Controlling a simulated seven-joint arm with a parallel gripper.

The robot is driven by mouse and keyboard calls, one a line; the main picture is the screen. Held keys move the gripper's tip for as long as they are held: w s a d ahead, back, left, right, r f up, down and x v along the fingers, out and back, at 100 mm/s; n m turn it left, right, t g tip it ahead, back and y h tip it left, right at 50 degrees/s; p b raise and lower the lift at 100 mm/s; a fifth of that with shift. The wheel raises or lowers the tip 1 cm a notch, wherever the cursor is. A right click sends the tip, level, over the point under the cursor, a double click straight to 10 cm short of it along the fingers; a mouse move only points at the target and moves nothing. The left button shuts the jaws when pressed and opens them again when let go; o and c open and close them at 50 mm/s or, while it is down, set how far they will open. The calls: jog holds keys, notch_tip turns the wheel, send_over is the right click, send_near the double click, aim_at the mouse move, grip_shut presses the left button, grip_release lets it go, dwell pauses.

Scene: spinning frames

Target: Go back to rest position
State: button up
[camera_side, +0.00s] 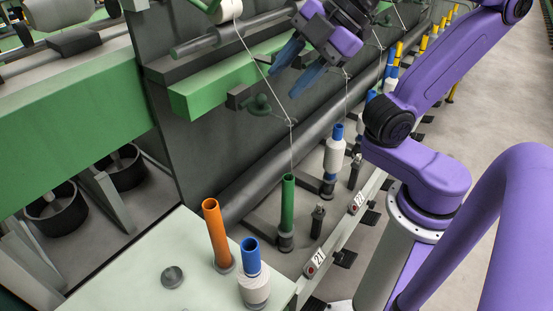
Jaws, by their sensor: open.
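My gripper (299,68) is at the top middle of the side view, with two blue fingers pointing down and left. The fingers are apart and nothing shows between them. It hangs in front of the green rail of the frame, above a green tube (287,205) that stands upright on a spindle. A thread runs down to the top of this tube. The purple arm reaches in from the right.
An orange tube (215,232) and a blue tube with white yarn (254,278) stand on a pale table (130,262), front left. A yarn-wound bobbin (335,155) stands on a spindle behind the green tube. More bobbins line the frame (215,90). Floor at right is clear.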

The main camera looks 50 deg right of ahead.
jog(key=s+d+f+m+g+h, duration=0.2)
jog(key=s+f, duration=0.3)
jog(key=f, duration=0.2)
jog(key=s+d+f+m+g+h, duration=0.2)
jog(key=s+f, duration=0.3)
jog(key=f, duration=0.3)
jog(key=shift+d+f+m+g, duration=0.3)
jog(key=shift+d+m+g, duration=0.3)
jog(key=shift+d+g, duration=0.25)
jog(key=shift+s, duration=0.1)
